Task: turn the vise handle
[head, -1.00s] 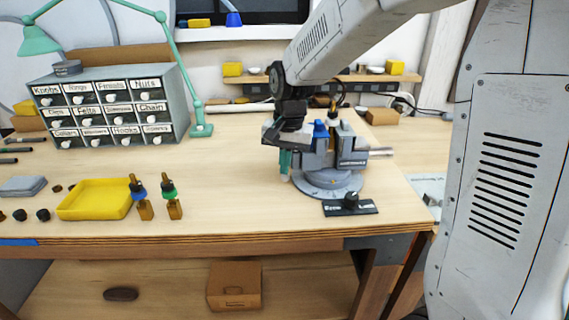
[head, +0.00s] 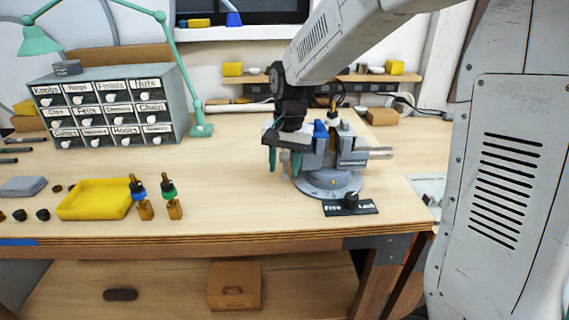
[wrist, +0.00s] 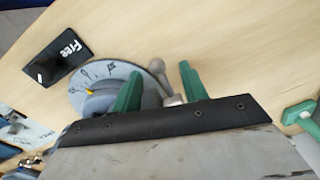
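The grey vise (head: 352,158) stands on its round base near the right end of the bench, with a blue piece (head: 320,129) at its top. My gripper (head: 283,162) is at the vise's left side, its two green fingers pointing down and apart. In the wrist view my gripper (wrist: 158,92) is open, and the vise handle (wrist: 157,68), a metal bar with a ball end, shows between the fingers. Contact with either finger cannot be made out. The round base with its marked dial (wrist: 108,72) lies left of the fingers, and my gripper's body hides part of the vise.
The bench between is clear.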

